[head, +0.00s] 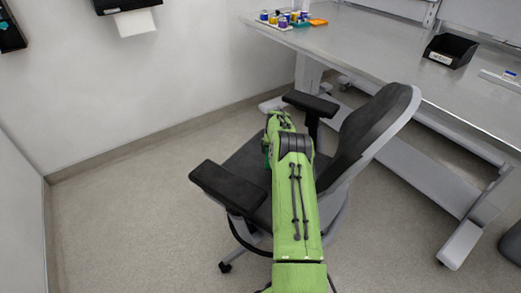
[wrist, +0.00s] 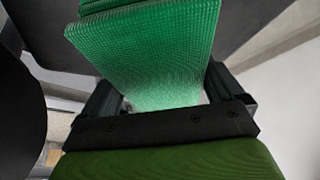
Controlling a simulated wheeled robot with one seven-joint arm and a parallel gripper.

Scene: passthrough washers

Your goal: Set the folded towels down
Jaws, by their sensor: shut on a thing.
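The folded towels (wrist: 145,55) are a green, fine-textured stack that fills the upper middle of the wrist view. My gripper (wrist: 165,100) is shut on them, with a dark finger on each side of the stack. In the head view my green arm reaches forward over the office chair (head: 372,125). My gripper there is mostly hidden by the arm, and only a small bit of green towel (head: 266,150) shows beside it. I cannot tell whether the towels touch the chair seat.
The chair has dark armrests (head: 228,186) on both sides of my arm. A grey workbench (head: 400,55) stands to the right, with a black bin (head: 451,50) and several small coloured containers (head: 285,18) on it. A paper towel dispenser (head: 128,6) hangs on the wall. Floor at left is clear.

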